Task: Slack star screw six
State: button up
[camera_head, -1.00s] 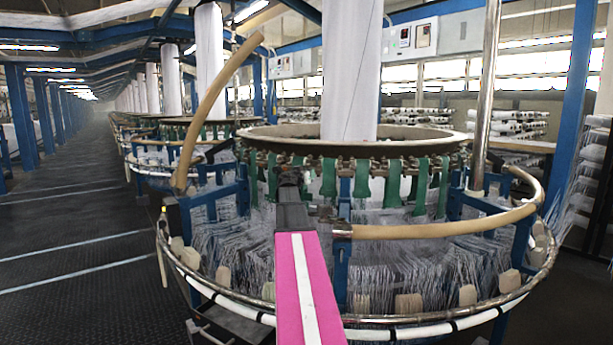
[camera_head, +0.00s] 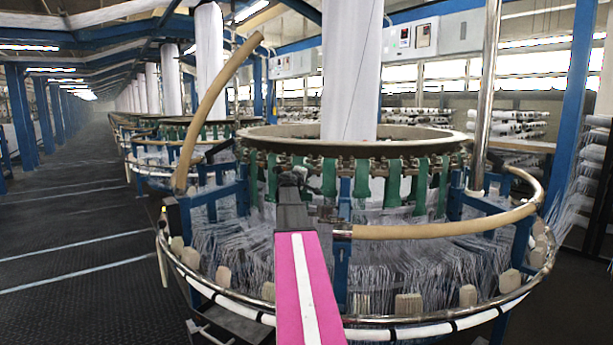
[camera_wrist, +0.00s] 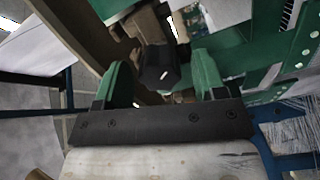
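A black star-shaped screw knob (camera_wrist: 162,72) shows in the wrist view. It lies between the two green fingers of my gripper (camera_wrist: 161,58). The fingers stand apart, with a gap showing on the right of the knob; on the left the finger and knob look very close, and contact cannot be told. No number is visible on the screw. In the head view my gripper reaches the green-strapped ring of the circular loom (camera_head: 352,132). The screw cannot be made out there, being small and behind my gripper and arm.
A beige padded rail (camera_head: 440,228) runs right of my arm, and a curved beige tube (camera_head: 212,110) rises at the left. A chrome post (camera_head: 487,95) stands at the right. Green straps (camera_head: 392,183) hang around the ring. The aisle floor (camera_head: 75,240) at the left is clear.

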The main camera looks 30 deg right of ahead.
jog(key=v, duration=0.7)
dwell(0.4)
jog(key=shift+a, duration=0.1)
